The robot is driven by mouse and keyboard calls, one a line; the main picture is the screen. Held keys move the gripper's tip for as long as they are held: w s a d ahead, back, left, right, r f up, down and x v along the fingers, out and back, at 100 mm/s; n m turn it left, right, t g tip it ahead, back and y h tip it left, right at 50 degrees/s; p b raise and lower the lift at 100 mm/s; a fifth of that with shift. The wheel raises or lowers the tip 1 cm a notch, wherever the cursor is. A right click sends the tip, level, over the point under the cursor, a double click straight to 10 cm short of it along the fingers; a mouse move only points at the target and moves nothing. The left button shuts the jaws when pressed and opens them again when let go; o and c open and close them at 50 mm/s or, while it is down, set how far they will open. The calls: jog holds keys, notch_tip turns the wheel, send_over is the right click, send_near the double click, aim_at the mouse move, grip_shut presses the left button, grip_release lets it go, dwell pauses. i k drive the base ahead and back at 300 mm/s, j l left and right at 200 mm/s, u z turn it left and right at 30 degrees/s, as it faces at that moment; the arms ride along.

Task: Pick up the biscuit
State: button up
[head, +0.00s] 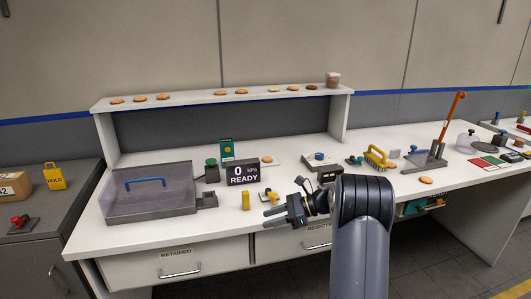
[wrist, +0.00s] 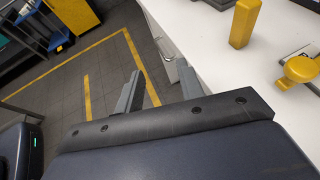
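Several round tan biscuits are in the head view. One biscuit (head: 426,180) lies on the bench at the right, near the front edge. No biscuit shows in the wrist view.
A clear-lidded box (head: 150,192) stands at the bench's left. A display (head: 243,174) reads 0 kPa READY. A yellow block (head: 245,200) stands near my gripper. A yellow brush (head: 378,158) and a red-handled lever device (head: 450,125) stand at the right.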

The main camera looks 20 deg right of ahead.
aim_at(267, 158)
jog(key=i+l, duration=0.2)
jog(key=i+l+u, duration=0.15)
jog(key=l, duration=0.3)
jog(key=i+l, duration=0.25)
jog(key=i+l+u, duration=0.15)
jog(key=l, duration=0.25)
jog(key=i+l, duration=0.25)
jog(key=i+l+u, duration=0.1)
jog(key=l, duration=0.35)
jog(key=i+l+u, duration=0.1)
jog(key=i+l, duration=0.15)
jog(key=l, duration=0.15)
